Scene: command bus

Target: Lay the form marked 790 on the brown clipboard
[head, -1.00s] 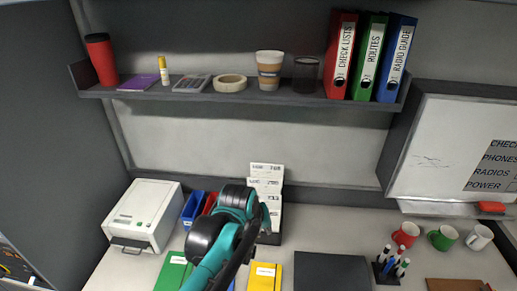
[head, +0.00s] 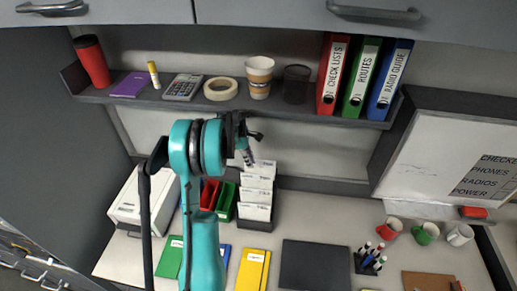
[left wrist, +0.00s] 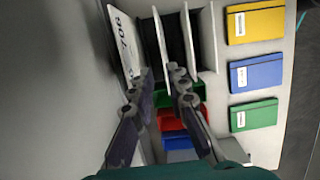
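White forms (head: 257,182) stand upright in a dark rack (head: 254,226) at the back of the desk. Their numbers are too small to read in the head view. In the left wrist view the form (left wrist: 122,42) nearest the wall bears a number that looks like 706. My left gripper (left wrist: 161,73) is open, its fingertips apart at the rack, with the edge of a second form (left wrist: 161,44) between or just beyond them; contact is unclear. In the head view the left gripper (head: 244,155) is just above the rack. The brown clipboard (head: 428,282) lies at the front right, partly cut off.
A shelf (head: 330,113) with binders and cups overhangs the desk's back. A printer (head: 128,203) and red and green bins (head: 225,201) stand left of the rack. A dark mat (head: 315,264), pen holder (head: 367,264) and mugs (head: 424,233) lie right.

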